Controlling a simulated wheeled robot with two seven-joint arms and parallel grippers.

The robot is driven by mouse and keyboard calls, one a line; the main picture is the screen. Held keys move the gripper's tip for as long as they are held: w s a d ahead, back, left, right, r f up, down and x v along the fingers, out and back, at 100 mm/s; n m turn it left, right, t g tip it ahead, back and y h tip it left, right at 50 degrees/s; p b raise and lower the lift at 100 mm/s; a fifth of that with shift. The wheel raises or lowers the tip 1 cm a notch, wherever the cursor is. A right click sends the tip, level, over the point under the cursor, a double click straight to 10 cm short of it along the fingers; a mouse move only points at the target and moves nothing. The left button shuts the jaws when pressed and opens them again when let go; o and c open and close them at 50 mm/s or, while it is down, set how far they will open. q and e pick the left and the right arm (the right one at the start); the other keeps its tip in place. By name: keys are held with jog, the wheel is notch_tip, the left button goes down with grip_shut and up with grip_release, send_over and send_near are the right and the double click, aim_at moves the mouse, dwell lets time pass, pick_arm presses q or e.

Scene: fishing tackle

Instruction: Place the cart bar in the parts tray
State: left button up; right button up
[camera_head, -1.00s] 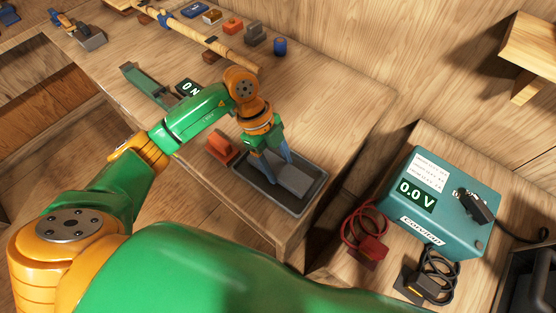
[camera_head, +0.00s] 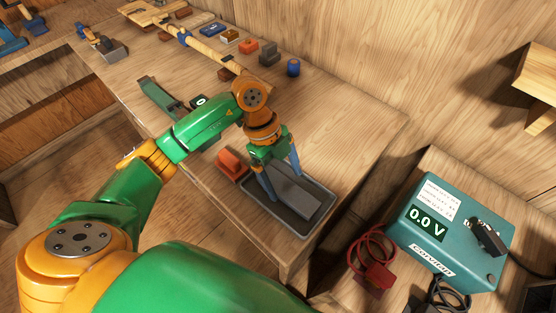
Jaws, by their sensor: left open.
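A grey bar (camera_head: 296,194), which looks like the cart bar, lies in the dark parts tray (camera_head: 303,233) at the bench's near right corner. My left gripper (camera_head: 286,187) points down over the tray and is open, with its two blue-grey fingers on either side of the bar's upper-left end. I cannot tell whether the fingers touch the bar. The gripper hides part of the tray's back-left side. My right gripper is not in view.
An orange block (camera_head: 232,163) stands close to the tray's left edge. A teal power supply (camera_head: 455,232) with a red lead (camera_head: 373,270) is at the right. A rod (camera_head: 205,47) and several small blocks lie farther back. The bench right of my arm is clear.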

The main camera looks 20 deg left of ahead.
pick_arm(q)
jog(key=b+v, duration=0.1)
jog(key=v, duration=0.8)
jog(key=shift+r, duration=0.25)
